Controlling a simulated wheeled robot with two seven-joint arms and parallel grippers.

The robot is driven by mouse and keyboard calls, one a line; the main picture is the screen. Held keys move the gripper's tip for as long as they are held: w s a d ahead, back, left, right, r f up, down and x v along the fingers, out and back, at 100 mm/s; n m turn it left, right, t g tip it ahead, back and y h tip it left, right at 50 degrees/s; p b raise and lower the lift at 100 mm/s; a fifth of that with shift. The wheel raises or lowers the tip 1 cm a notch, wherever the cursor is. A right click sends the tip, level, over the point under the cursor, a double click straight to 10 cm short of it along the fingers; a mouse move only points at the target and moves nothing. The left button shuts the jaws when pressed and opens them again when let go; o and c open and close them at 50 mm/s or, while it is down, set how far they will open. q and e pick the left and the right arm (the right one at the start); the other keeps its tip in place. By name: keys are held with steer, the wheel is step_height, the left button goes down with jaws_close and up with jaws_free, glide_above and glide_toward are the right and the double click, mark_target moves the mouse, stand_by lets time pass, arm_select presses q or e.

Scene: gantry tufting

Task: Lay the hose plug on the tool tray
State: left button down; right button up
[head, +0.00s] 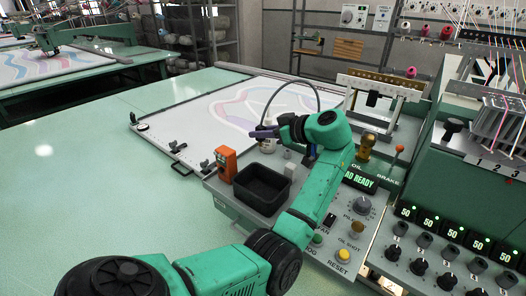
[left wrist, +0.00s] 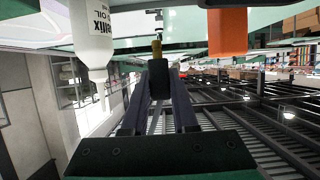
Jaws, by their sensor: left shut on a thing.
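My left gripper (head: 264,131) reaches in over the console and points left, above the machine's near edge. In the left wrist view its two fingers (left wrist: 158,85) are shut on the hose plug (left wrist: 157,68), a dark block with a brass tip. The plug is hard to make out in the head view, where a thin black hose arcs down to the fingertips. A black open tray (head: 250,203), which looks like the tool tray, sits on the console below and in front of the gripper. It looks empty. My right gripper is in neither view.
An orange device (head: 226,164) stands left of the tray; it also shows in the left wrist view (left wrist: 227,32). A white oil bottle (left wrist: 92,42) stands close to the gripper. Knobs, buttons and a green display (head: 359,181) lie right of the tray.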

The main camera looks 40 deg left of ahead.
arm_select(q)
steer(key=f, duration=0.3)
steer(key=w+f+p, duration=0.1)
steer(key=f, duration=0.1)
steer(key=shift+f, duration=0.25)
steer(key=shift+s+f+p, duration=0.25)
steer(key=shift+f+p, duration=0.2)
steer(key=shift+f, duration=0.75)
steer(key=shift+w+f, duration=0.1)
steer(key=shift+f, duration=0.15)
steer(key=c, duration=1.1)
jaws_free()
steer(key=shift+f+b, duration=0.1)
steer(key=shift+b, duration=0.2)
steer(key=o, duration=0.4)
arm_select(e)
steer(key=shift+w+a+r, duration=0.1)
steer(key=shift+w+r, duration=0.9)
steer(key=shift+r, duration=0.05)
